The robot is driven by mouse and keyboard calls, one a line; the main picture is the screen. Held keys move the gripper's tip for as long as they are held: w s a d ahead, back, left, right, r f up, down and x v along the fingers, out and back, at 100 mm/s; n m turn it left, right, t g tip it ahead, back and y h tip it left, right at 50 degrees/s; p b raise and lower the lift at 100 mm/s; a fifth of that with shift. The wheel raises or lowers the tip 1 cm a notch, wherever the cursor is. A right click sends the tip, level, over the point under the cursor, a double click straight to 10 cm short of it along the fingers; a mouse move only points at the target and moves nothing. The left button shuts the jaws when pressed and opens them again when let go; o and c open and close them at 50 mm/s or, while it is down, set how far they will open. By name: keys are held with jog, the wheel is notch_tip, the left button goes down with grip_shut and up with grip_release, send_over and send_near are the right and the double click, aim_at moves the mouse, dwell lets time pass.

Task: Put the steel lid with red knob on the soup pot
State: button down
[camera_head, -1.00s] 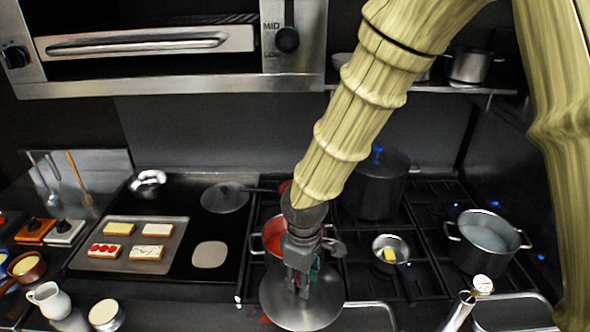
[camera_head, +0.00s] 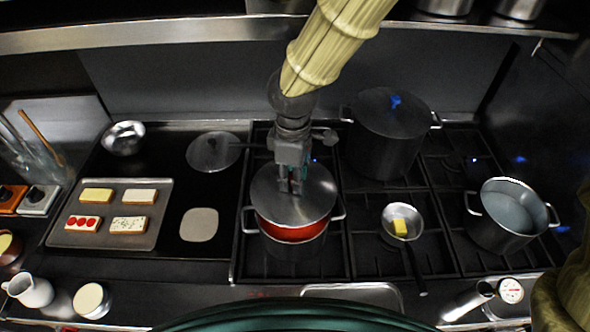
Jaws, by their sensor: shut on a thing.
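My gripper (camera_head: 290,180) is shut on the knob of a round steel lid (camera_head: 268,203). The fingers hide the knob, so its colour does not show clearly. The lid is over the soup pot (camera_head: 292,252), a steel pot with two side handles and red soup (camera_head: 295,232) in it, on the left front of the stove. The lid covers the back and middle of the pot's mouth. A crescent of red soup shows along the front. I cannot tell whether the lid touches the rim.
A dark pot (camera_head: 388,140) with a blue-knobbed lid stands behind right. A small pan (camera_head: 404,225) with butter and an open pot (camera_head: 510,215) are to the right. A round steel piece (camera_head: 213,152) and a tray of bread slices (camera_head: 150,236) lie on the left.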

jog(key=shift+w+a+f+b, duration=0.1)
jog(key=shift+w+f+b, duration=0.1)
jog(key=shift+f+b, duration=0.8)
jog(key=shift+s+f+b, duration=0.2)
jog(key=shift+f+b, duration=0.45)
jog(key=shift+f, duration=0.4)
jog(key=shift+f+b, duration=0.4)
jog(key=shift+f, duration=0.15)
jog(key=shift+f+b, duration=0.4)
jog(key=shift+f, duration=0.5)
jog(key=shift+f+p, duration=0.45)
jog(key=shift+f, duration=0.15)
dwell(0.5)
jog(key=c, duration=0.6)
grip_release()
jog(key=shift+r, duration=0.1)
